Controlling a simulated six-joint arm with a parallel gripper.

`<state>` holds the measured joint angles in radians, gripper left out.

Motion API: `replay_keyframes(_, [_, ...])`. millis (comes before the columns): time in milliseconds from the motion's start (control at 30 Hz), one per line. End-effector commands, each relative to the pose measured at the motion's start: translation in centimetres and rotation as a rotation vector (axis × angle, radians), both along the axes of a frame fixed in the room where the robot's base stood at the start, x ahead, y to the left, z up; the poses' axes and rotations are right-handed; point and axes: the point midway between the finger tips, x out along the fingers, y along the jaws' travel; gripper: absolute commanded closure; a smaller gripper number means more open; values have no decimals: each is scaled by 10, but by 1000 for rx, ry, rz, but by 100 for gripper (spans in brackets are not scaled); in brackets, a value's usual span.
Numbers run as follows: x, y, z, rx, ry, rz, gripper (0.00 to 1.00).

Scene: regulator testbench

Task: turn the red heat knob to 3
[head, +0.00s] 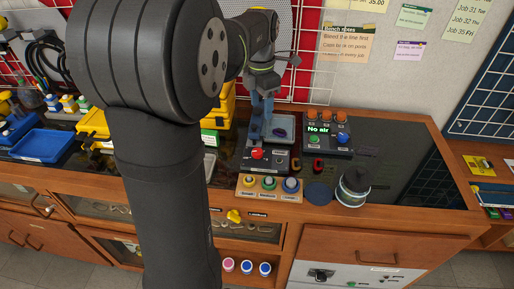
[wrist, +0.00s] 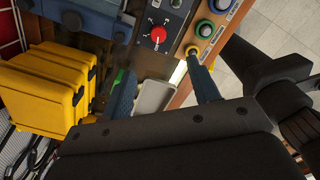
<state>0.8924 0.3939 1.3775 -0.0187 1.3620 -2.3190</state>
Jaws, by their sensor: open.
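The red heat knob (head: 257,154) sits on the sloped front of a dark grey box (head: 275,164) on the bench. The wrist view shows the knob (wrist: 158,35) near the top, with a white pointer mark and a dial of small white marks around it; I cannot read which number it points to. My gripper (head: 262,122) is above and behind the knob in the head view. In the wrist view my gripper (wrist: 163,88) has its two blue fingers spread wide, with nothing between them. The fingers are apart from the knob.
A panel reading "No air" (head: 319,129) with orange, green and blue knobs stands to the right. A wooden block (head: 268,195) with yellow, green and blue pieces lies in front.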

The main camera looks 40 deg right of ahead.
Motion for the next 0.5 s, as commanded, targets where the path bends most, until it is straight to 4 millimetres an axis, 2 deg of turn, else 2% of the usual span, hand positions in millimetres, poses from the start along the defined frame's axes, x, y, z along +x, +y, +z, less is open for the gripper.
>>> replay_keyframes(100, [5, 7, 1, 12, -5, 134, 44])
replay_keyframes(267, [7, 10, -1, 20, -7, 204, 44])
replay_keyframes(367, [7, 10, -10, 21, -6, 209, 44])
replay_keyframes(500, [6, 10, -35, 24, -4, 207, 44])
